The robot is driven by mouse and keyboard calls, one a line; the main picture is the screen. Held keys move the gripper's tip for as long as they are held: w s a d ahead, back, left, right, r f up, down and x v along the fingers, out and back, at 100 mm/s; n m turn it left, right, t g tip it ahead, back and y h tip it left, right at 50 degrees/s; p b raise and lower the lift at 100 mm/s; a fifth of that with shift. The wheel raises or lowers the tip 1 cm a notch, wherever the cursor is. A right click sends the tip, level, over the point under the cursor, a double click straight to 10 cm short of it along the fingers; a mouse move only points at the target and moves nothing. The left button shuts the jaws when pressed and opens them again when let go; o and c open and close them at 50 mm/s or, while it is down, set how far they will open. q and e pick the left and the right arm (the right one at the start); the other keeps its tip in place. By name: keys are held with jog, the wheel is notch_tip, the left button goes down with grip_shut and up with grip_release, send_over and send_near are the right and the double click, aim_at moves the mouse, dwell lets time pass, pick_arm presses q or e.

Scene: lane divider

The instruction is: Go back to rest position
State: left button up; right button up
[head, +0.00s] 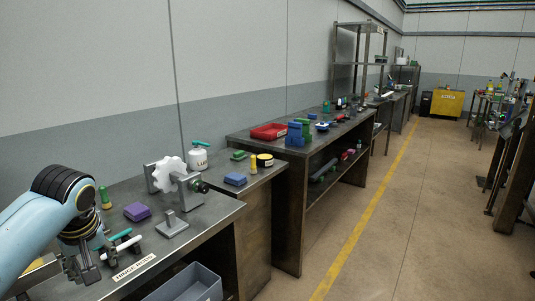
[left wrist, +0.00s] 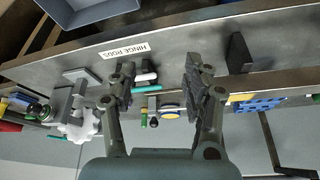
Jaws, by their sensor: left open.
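My left arm comes in from the left in the head view. Its gripper (head: 83,272) points down over the near end of the metal workbench (head: 200,222). In the left wrist view the gripper (left wrist: 160,75) is open, with a wide gap between its fingers and nothing held. Beyond that gap lie a white rod (left wrist: 146,77) and a green rod (left wrist: 148,88) on the bench. In the head view the white rod (head: 121,248) and green rod (head: 121,235) lie just right of the gripper. My right gripper is not in view.
A "HINGE RODS" label (head: 134,268) marks the bench edge. A purple block (head: 137,212), a grey fixture with a white gear (head: 170,176) and a white bottle (head: 197,158) stand on the bench. A grey bin (head: 188,284) sits below. The aisle right of the yellow line is clear.

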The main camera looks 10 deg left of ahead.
pick_arm(q)
jog(key=s+d+f+m+g+b, duration=0.1)
jog(key=s+f+b, duration=0.2)
jog(key=s+f, duration=0.65)
jog(key=s+d+f+g+h+b, duration=0.1)
jog(key=s+d+f+g+b, duration=0.2)
jog(key=f, duration=1.1)
jog(key=s+f+m+b, duration=0.1)
jog(key=s+f+b, duration=0.2)
jog(key=s+f, duration=0.65)
jog(key=s+d+f+m+t+b, duration=0.1)
jog(key=s+d+f+m+b, duration=0.1)
jog(key=s+f, duration=0.9)
jog(key=s+d+f+m+h+b, duration=0.1)
jog(key=s+d+f+m+b, duration=0.2)
jog(key=s+f, duration=0.8)
jog(key=shift+s+d+m+t, duration=0.3)
jog(key=shift+d+m+t, duration=0.15)
jog(key=shift+m, duration=0.75)
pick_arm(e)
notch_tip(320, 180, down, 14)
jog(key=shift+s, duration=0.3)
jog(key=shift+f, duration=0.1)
